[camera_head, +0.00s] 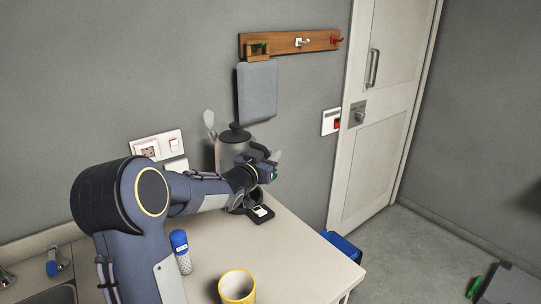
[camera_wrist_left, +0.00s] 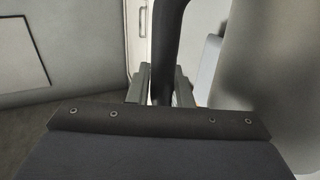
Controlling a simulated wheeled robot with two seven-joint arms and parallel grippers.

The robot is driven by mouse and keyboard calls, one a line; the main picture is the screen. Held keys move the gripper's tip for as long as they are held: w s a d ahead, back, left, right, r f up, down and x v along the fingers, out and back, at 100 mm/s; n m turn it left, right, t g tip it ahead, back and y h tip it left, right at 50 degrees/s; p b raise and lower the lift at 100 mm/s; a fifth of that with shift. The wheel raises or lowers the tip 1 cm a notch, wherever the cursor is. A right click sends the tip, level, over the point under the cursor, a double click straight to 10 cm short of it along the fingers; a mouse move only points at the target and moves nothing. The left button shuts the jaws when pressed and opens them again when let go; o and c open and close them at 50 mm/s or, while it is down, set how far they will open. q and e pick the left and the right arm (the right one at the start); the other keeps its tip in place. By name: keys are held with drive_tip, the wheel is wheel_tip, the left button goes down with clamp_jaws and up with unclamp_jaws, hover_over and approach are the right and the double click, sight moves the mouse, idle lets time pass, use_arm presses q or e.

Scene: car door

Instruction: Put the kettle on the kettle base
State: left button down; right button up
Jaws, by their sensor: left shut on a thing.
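The kettle (camera_head: 230,153) has a clear grey body and a dark lid. It appears upright near the wall at the back of the counter. My left gripper (camera_head: 263,169) is at its right side, shut on the black handle, which shows between the fingers (camera_wrist_left: 161,86) in the left wrist view. The kettle's grey body (camera_wrist_left: 277,65) fills the right of that view. My arm hides the kettle's lower part. A dark rim is partly visible below the wrist; I cannot tell whether it is the kettle base or whether the kettle touches it. My right gripper is out of view.
A small black item with a white top (camera_head: 260,212) lies on the counter (camera_head: 300,262). A blue-capped shaker (camera_head: 181,252) and a yellow mug (camera_head: 237,287) stand nearer. A grey board (camera_head: 257,92) hangs above. The counter's right front is clear.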

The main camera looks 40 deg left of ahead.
use_arm(q)
drive_tip(key=w+a+f+b, duration=0.2)
drive_tip(key=w+f, duration=0.1)
drive_tip(key=f, duration=0.4)
drive_tip(key=shift+a+f+b, duration=0.25)
drive_tip(key=shift+f+b, duration=0.05)
drive_tip(key=shift+f, duration=0.2)
drive_tip(key=c, duration=1.3)
unclamp_jaws()
drive_tip(key=shift+f, duration=0.1)
drive_tip(key=shift+d, duration=0.1)
